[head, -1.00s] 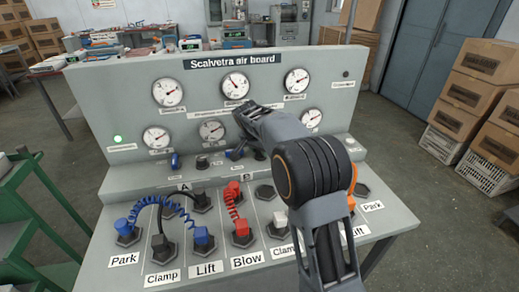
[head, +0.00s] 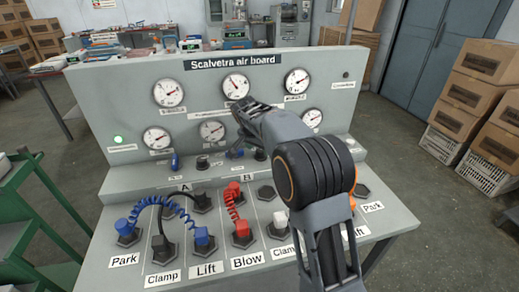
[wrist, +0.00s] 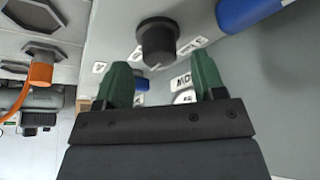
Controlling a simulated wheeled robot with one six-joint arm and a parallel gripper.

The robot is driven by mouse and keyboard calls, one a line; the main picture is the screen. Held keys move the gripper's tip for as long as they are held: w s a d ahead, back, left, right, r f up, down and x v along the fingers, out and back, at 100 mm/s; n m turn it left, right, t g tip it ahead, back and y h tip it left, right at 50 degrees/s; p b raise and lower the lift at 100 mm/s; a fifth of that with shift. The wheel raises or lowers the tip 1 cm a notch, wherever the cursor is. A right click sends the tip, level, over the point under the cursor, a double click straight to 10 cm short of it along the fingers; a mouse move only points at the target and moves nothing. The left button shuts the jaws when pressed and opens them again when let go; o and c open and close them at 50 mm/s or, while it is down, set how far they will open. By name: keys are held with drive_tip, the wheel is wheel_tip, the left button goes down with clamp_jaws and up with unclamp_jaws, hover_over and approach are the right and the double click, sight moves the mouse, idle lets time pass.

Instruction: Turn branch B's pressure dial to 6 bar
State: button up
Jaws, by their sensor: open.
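The air board (head: 90,110) carries several round gauges, with a letter B marked on its shelf. In the head view a black knob (head: 260,154), apparently branch B's pressure dial, stands above that letter. A blue lever (head: 236,153) is left of it, partly behind my arm. In the wrist view a black round knob (wrist: 157,40) lies beyond my gripper (wrist: 162,78), apparently the same one. The green fingers are apart, with no knob between them. A blue handle (wrist: 250,12) is at upper right. My arm hides the fingers in the head view. Gauge readings are too small to read.
Hose sockets with blue, black, red and white plugs line the front shelf, including a red plug (head: 241,230). An orange connector (wrist: 41,74) shows at left in the wrist view. Boxes (head: 480,100) stand right, a green frame (head: 20,220) left.

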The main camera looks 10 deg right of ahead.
drive_tip(key=p+v, duration=0.1)
drive_tip(key=v, duration=1.1)
drive_tip(key=s+f+n+y+p, duration=0.1)
drive_tip(key=s+f+n+p, duration=0.1)
drive_tip(key=s+f+n, duration=0.4)
drive_tip(key=s+d+r+n+y+p, duration=0.1)
drive_tip(key=s+r+p, duration=0.2)
drive_tip(key=s, duration=0.7)
drive_tip(key=s+d+r+n+y+p, duration=0.1)
drive_tip(key=s+d+r+n+p, duration=0.1)
drive_tip(key=s+p, duration=0.4)
drive_tip(key=shift+s+d+r+t, duration=0.3)
drive_tip(key=shift+s+r, duration=0.45)
drive_tip(key=shift+s, duration=2.05)
